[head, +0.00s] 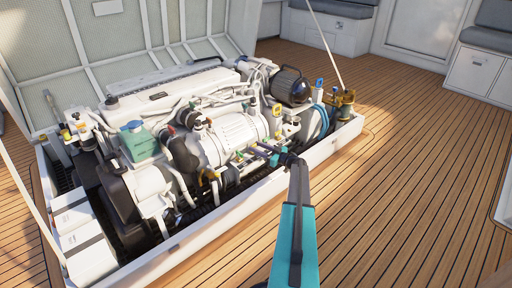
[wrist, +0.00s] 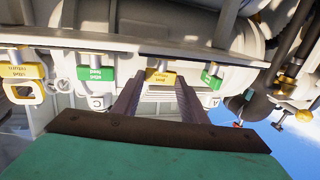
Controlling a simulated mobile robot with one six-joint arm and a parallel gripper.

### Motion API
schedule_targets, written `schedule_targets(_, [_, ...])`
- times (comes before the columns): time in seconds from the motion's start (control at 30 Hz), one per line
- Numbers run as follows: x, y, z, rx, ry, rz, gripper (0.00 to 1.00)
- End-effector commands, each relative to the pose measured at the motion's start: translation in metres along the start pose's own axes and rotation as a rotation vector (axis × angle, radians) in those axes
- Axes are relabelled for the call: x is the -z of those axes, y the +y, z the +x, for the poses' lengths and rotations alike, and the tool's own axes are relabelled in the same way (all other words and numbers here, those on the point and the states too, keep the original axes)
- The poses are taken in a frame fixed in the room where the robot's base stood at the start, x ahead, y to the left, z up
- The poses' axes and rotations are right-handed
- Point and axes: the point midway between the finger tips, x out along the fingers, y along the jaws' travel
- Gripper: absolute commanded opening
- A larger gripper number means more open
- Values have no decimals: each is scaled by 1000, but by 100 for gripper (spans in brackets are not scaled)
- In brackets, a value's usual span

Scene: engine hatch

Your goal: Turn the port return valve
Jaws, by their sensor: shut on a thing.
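Valves with yellow and green tags hang in a row along a white rail in the wrist view, their lettering upside down. The port return valve, with a yellow tag (wrist: 161,76), is between my gripper's two dark fingers, second from the right. My gripper (wrist: 160,88) is shut on it, and the fingers hide its sides. In the head view my gripper (head: 266,150) reaches the front of the engine, and the valve cannot be made out there. A green-tagged valve (wrist: 211,76) is close on the right; another green-tagged valve (wrist: 95,75) is on the left.
A further yellow-tagged valve (wrist: 20,70) is at the far left of the wrist view. The engine (head: 225,135) fills the open hatch, with hoses and fittings close around my gripper. The hatch's white rim (head: 220,205) runs below my arm. The wooden deck (head: 420,180) is clear on the right.

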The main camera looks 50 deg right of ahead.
Motion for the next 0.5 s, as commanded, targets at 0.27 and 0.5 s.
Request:
schedule_targets(0.27, [0, 2, 2, 56, 3, -2, 17])
schedule_targets(0.5, [0, 0, 1, 88, 3, -1, 17])
